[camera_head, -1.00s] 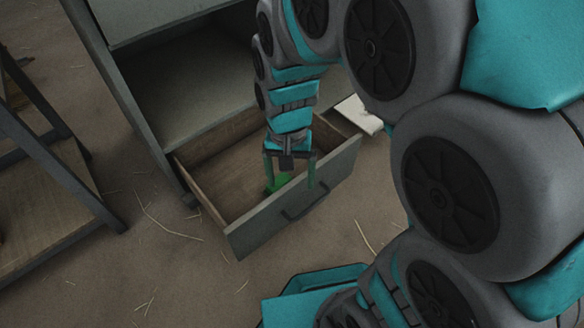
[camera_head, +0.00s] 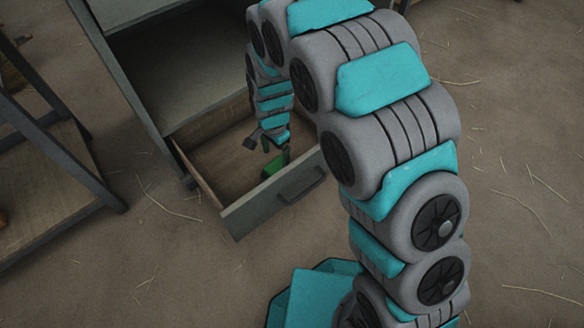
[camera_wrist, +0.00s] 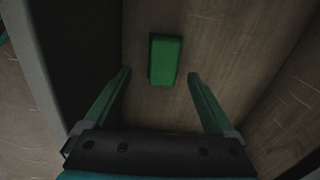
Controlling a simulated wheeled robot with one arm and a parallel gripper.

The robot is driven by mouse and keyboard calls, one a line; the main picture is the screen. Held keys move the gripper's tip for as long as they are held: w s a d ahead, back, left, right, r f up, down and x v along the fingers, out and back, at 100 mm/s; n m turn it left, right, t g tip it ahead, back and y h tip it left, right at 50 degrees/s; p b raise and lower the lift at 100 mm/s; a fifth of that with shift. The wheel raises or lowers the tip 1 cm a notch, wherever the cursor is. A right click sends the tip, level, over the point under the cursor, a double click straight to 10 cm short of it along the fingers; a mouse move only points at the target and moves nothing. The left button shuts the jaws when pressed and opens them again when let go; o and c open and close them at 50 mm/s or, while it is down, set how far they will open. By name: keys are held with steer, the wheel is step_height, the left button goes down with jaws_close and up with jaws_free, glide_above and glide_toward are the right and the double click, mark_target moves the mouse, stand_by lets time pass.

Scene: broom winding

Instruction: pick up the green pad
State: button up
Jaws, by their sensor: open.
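The green pad (camera_wrist: 165,60) is a small green block lying flat on the wooden floor of the open drawer. In the wrist view it lies just beyond my gripper's fingertips, roughly centred between them and apart from both. In the head view the pad (camera_head: 273,166) shows partly, beside my gripper. My gripper (camera_wrist: 160,76) is open and empty, with its two green fingers spread. In the head view my gripper (camera_head: 266,147) is down inside the drawer, partly hidden by my arm. The drawer (camera_head: 222,172) is pulled out of a grey cabinet.
The drawer's grey front (camera_head: 270,203) with its dark handle (camera_head: 301,187) and its side walls stand around my gripper. The grey cabinet (camera_head: 180,75) rises behind. A dark-framed wooden shelf (camera_head: 50,185) stands at left. The floor at right is open.

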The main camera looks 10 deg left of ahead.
mark_target(277, 165)
steer(key=f, duration=0.2)
steer(key=f+b, duration=0.1)
steer(key=f, duration=0.2)
steer(key=w+f, duration=0.1)
steer(key=f, duration=0.1)
steer(key=shift+a+f, duration=0.1)
steer(key=shift+f, duration=0.15)
jaws_close()
stand_by(0.6)
steer(key=shift+r, duration=0.1)
step_height(277, 165, up, 10)
steer(key=shift+p, duration=0.55)
